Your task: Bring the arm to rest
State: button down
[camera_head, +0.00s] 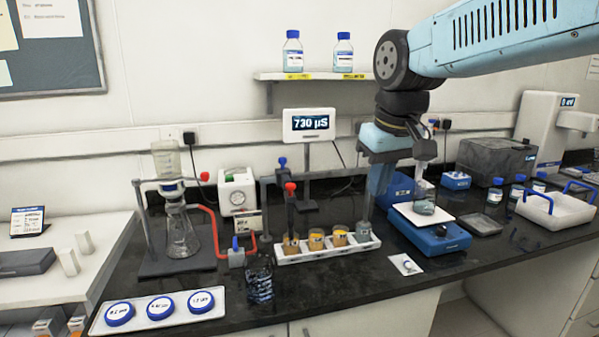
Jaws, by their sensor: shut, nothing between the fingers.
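My arm reaches in from the upper right, and its light-blue hand hangs downward over the bench. My gripper (366,212) is shut and empty, with its fingers pointing down. Its tips are over or just behind the right end of a white rack (329,250); I cannot tell whether they touch it. The rack holds several short containers, some with yellow-brown contents and a greyish one (363,232) at the right end, by the fingertips.
A blue balance (428,237) with a glass vessel (423,198) stands just right of the hand. A display (309,124) stands behind the rack. A flask stand (177,262) is left, a white tray (556,210) right. A shelf (313,76) with two bottles is above.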

jog(key=s+d+f+m+t, duration=0.2)
jog(key=s+d+f+m, duration=0.2)
jog(key=s+d, duration=0.5)
jog(key=shift+d+f+t+h, duration=0.2)
jog(key=shift+f+t+h, duration=0.2)
jog(key=shift+f, duration=0.15)
jog(key=c, duration=1.9)
grip_release()
